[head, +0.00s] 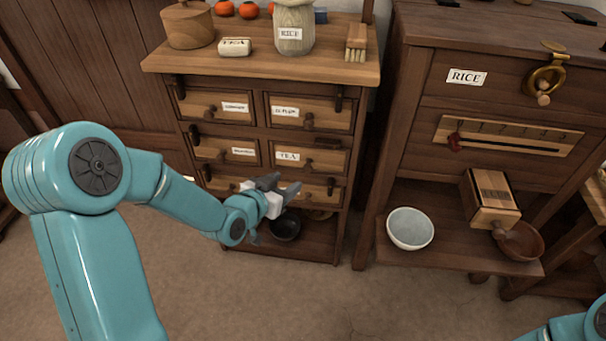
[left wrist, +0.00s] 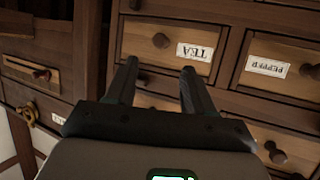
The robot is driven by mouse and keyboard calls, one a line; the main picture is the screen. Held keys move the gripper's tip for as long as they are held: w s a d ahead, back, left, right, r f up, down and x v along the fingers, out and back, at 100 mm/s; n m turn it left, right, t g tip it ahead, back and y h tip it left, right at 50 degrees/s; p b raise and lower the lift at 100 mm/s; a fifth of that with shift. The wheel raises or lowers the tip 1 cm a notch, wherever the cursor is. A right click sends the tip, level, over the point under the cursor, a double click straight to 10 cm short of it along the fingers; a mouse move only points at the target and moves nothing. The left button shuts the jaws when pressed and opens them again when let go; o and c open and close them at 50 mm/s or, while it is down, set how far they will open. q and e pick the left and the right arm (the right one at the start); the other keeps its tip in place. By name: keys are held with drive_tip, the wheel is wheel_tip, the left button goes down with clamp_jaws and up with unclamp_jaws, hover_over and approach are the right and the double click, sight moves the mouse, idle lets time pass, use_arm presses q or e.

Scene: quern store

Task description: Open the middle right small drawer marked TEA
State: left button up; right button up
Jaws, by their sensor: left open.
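The TEA drawer (head: 325,160) is the middle right small drawer of the wooden chest. It looks shut, with a round wooden knob (head: 307,169) and a white TEA label (head: 288,156). A dark wooden piece (head: 327,142) lies level at its upper right. My left gripper (head: 284,184) is open and empty, in front of the chest just below the TEA drawer. In the left wrist view, which is upside down, the TEA drawer (left wrist: 165,58) and its knob (left wrist: 161,40) show beyond the open fingers (left wrist: 159,72), not touched by them. My right gripper is out of view.
Similar dark pieces stand upright beside other drawers, such as the one at the upper right (head: 339,103). A dark bowl (head: 285,228) sits on the low shelf under the gripper. A RICE cabinet (head: 425,140) with a pale bowl (head: 410,229) stands to the right. The floor in front is clear.

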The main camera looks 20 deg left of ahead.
sight(306, 170)
use_arm(q)
drive_tip(key=b+x, duration=0.1)
drive_tip(key=x, duration=0.9)
drive_tip(key=shift+f, duration=0.1)
clamp_jaws()
